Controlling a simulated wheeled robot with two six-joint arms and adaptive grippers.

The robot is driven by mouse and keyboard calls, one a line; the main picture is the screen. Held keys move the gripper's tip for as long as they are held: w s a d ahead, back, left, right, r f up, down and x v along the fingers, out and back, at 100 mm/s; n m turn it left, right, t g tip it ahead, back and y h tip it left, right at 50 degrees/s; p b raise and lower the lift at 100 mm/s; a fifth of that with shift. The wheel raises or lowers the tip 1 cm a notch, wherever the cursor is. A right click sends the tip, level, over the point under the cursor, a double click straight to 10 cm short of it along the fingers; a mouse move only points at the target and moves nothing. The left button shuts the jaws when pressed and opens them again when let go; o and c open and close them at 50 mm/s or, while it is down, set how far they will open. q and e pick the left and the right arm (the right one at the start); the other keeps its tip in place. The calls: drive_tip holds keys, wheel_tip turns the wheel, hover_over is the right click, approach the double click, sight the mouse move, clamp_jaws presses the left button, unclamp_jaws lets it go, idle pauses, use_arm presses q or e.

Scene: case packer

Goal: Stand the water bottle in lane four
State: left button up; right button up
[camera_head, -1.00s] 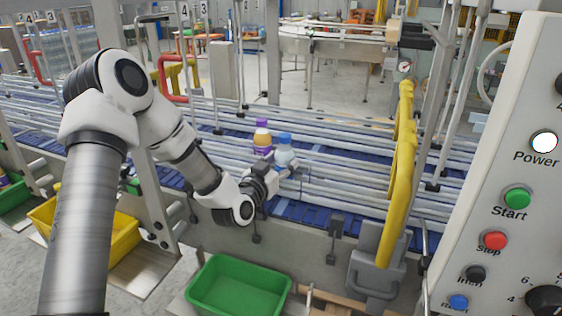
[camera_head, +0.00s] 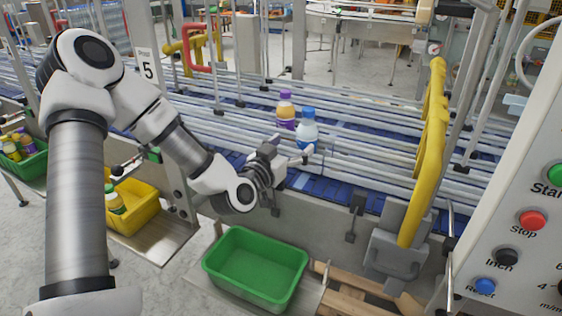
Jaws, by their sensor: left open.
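The water bottle (camera_head: 307,130), clear with a blue cap, stands upright among the rails of the blue conveyor (camera_head: 330,192). I cannot read which lane it is in. A bottle with a purple cap and an orange and purple body (camera_head: 286,112) stands just behind it to the left. My left gripper (camera_head: 301,160) is open at the near side of the water bottle, its fingers close to the bottle's lower part. I cannot tell whether they touch it. My right gripper is not in view.
An empty green bin (camera_head: 255,229) stands below the conveyor's near edge. A yellow bin (camera_head: 147,221) holding a green-capped bottle and a green bin (camera_head: 38,172) with several bottles stand to the left. A yellow guard bar (camera_head: 432,150) and a control panel (camera_head: 520,215) bound the right.

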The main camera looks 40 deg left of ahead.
use_arm(q)
drive_tip(key=s+p, duration=0.1)
drive_tip(key=s, duration=0.1)
drive_tip(key=s+p, duration=0.3)
drive_tip(key=s, duration=0.1)
drive_tip(key=shift+d+p, duration=0.3)
drive_tip(key=shift+d, duration=0.05)
drive_tip(key=shift+w, duration=0.15)
idle(1.8)
